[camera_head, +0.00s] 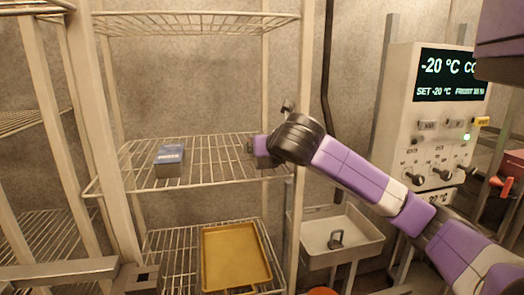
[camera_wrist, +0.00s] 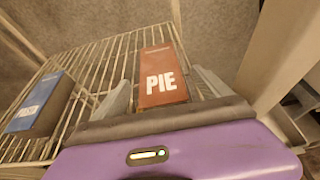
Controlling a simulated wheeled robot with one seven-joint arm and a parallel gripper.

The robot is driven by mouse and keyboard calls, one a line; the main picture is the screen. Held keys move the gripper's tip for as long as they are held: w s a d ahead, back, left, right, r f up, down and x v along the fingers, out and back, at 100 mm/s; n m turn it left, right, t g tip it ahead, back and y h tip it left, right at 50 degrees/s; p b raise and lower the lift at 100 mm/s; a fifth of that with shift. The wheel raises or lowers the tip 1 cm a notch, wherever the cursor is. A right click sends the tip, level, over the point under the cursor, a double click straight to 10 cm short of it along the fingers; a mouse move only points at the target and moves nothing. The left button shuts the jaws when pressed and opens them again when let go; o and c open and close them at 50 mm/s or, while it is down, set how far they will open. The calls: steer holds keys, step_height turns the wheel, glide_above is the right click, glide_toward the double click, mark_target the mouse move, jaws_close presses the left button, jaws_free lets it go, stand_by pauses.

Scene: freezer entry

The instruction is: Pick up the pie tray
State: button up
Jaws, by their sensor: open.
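The pie tray (camera_wrist: 163,75) is a red-brown box marked PIE on the wire shelf, seen in the wrist view. My gripper (camera_wrist: 161,80) is open, with one grey finger on each side of the box's near end. I cannot tell whether either finger touches it. The box's near edge is hidden behind my gripper's body. In the head view my gripper (camera_head: 252,147) is over the right part of the middle shelf, and I cannot make out the pie tray there.
A blue box (camera_head: 169,160) sits on the same wire shelf (camera_head: 208,150), to the left; it also shows in the wrist view (camera_wrist: 40,103). A yellow tray (camera_head: 236,258) lies on the lower shelf. A shelf post (camera_head: 298,215) stands close to the right of my gripper. A white sink (camera_head: 340,235) is beyond.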

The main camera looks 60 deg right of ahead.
steer(key=shift+x, duration=0.9)
steer(key=p+x, duration=0.1)
steer(key=x, duration=0.3)
steer(key=shift+w+r, duration=0.1)
steer(key=shift+r, duration=0.05)
steer(key=c, duration=1.8)
steer(key=shift+r, duration=0.1)
steer(key=shift+c, duration=0.2)
steer(key=shift+r, duration=0.1)
